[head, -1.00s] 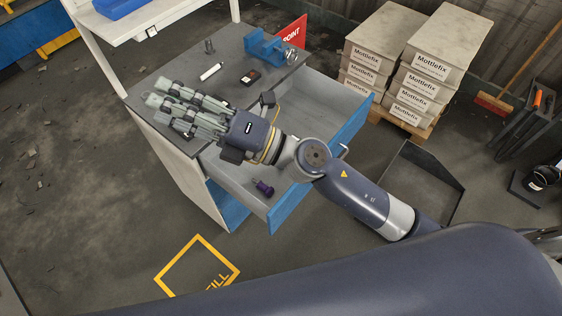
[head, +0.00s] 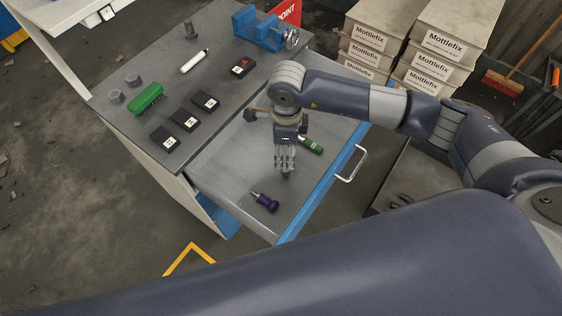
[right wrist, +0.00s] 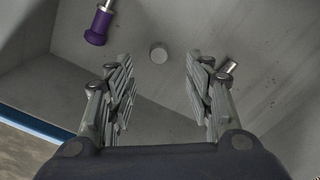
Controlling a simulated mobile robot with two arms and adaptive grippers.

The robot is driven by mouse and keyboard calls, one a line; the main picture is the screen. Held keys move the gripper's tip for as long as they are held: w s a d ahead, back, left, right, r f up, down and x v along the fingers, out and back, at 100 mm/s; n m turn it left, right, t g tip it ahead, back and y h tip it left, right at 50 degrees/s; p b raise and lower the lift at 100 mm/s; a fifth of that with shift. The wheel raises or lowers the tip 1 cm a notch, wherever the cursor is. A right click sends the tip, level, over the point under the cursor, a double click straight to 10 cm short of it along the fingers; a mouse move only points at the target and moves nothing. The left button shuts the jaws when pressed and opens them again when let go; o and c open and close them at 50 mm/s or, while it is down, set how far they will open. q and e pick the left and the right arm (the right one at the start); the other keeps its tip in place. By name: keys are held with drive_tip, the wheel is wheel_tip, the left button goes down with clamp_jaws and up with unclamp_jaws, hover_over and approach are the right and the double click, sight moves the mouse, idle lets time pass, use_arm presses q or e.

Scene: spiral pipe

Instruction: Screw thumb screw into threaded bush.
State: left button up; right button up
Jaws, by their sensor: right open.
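My right gripper (head: 286,168) points down into the open drawer (head: 225,192), its fingers apart and empty. In the right wrist view a small grey round piece (right wrist: 158,52) lies on the drawer floor, between the fingers' lines and beyond the tips. It may be the thumb screw; the gripper hides it in the head view. A purple-handled piece with a metal shaft (head: 265,202) lies in the drawer nearer the front, and also shows in the right wrist view (right wrist: 97,27). No threaded bush is clearly identifiable; an upright grey metal piece (head: 190,31) stands on the bench top. My left gripper is out of view.
A green piece (head: 312,145) lies in the drawer beside my right gripper. The drawer has a handle (head: 352,165).

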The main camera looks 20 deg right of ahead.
sight(285, 168)
drive_tip(key=shift+s+d+f, duration=0.15)
drive_tip(key=shift+s+f, duration=0.1)
drive_tip(key=shift+f, duration=0.2)
drive_tip(key=f, duration=0.3)
drive_tip(key=shift+s+f+p, duration=0.2)
drive_tip(key=shift+s+p, duration=0.05)
drive_tip(key=shift+p, duration=0.1)
drive_tip(key=shift+w+f, duration=0.1)
drive_tip(key=shift+f, duration=0.5)
drive_tip(key=f, duration=0.2)
drive_tip(key=f+p, duration=0.1)
drive_tip(key=f, duration=0.1)
drive_tip(key=shift+w, duration=0.2)
drive_tip(key=shift+f, duration=0.4)
drive_tip(key=c, duration=0.8)
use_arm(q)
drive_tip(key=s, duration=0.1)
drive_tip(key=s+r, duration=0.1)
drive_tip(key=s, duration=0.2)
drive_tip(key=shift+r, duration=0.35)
use_arm(e)
clamp_jaws()
